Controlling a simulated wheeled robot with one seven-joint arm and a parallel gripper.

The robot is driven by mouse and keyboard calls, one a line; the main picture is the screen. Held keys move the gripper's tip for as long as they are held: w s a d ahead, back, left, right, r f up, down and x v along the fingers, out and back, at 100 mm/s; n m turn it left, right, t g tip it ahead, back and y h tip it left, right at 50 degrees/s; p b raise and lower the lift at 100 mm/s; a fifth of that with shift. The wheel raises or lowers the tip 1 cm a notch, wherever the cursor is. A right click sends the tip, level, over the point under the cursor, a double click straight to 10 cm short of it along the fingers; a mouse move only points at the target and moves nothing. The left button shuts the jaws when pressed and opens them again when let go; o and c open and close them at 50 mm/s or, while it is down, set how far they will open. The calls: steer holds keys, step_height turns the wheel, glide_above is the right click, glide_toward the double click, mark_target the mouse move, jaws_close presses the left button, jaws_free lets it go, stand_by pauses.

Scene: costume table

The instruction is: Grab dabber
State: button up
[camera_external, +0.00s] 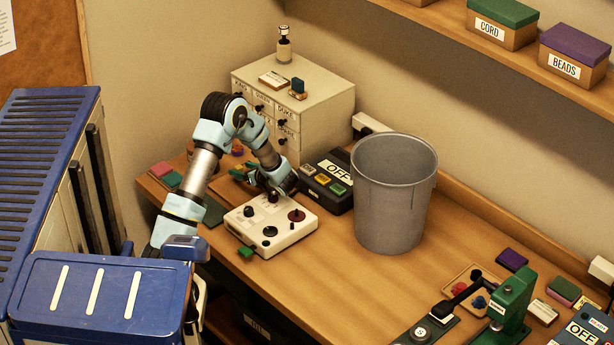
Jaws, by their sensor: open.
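No object is labelled as the dabber, and I cannot tell for sure which one it is. My gripper (273,194) is open and points down over the back part of a cream box (284,237). A small dark knob-like piece shows just below its fingers; I cannot tell whether they touch it. On the box's top are a black knob (250,212), a dark round piece (270,231) and a dark red disc with a small upright knob (297,215). A small blue-and-wood piece (298,89) and a pump bottle (284,46) stand on the drawer cabinet.
The drawer cabinet (318,106) stands behind my gripper. A black box marked OFF (340,166) and a tall grey bin (393,200) stand to the right. A green press (512,303) is at the front right. The table (340,282) is clear in front of the bin.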

steer(key=shift+x, duration=1.25)
jaws_close()
